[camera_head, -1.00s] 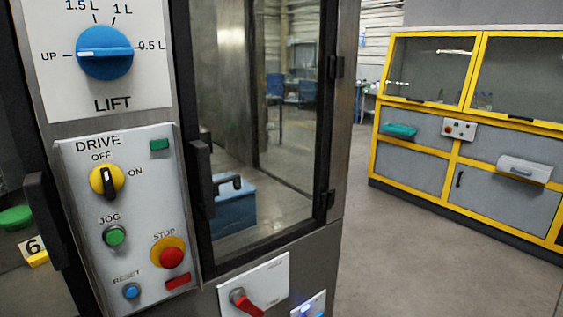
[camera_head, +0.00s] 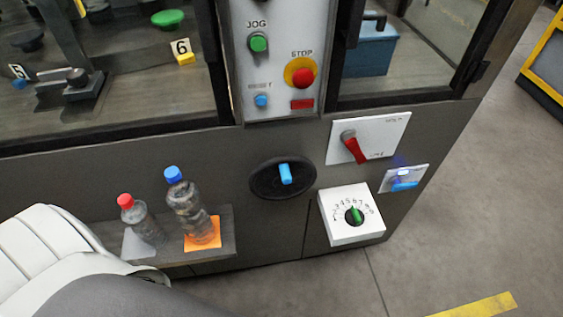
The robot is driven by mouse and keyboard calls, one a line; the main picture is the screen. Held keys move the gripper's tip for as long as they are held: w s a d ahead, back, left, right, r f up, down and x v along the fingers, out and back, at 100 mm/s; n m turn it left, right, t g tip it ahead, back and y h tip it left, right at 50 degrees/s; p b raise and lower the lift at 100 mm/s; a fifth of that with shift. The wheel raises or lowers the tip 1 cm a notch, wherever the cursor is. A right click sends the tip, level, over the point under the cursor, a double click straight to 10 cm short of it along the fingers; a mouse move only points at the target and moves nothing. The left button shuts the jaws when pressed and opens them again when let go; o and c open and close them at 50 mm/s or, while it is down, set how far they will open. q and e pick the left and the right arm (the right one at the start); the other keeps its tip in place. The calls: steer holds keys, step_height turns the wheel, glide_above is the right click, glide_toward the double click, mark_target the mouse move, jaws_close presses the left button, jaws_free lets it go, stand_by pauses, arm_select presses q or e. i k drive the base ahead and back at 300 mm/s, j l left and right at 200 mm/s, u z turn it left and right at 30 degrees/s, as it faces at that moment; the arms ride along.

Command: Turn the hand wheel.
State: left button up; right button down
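The hand wheel (camera_head: 264,182) appears to be the round black disc with a blue handle (camera_head: 285,173) on the dark front of the machine, below the control panel. Nothing touches it. Neither of my grippers is in view. A white and grey part of my own body fills the lower left corner.
A small shelf (camera_head: 215,256) left of the wheel holds a red-capped bottle (camera_head: 143,222) and a blue-capped bottle (camera_head: 187,205). Right of the wheel are a red lever (camera_head: 354,148) and a white dial box (camera_head: 342,231) that sticks out.

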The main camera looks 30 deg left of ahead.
mark_target(283, 177)
steer(key=u, duration=1)
steer(key=j+z, duration=0.15)
steer(key=z, duration=0.15)
steer(key=i, duration=0.05)
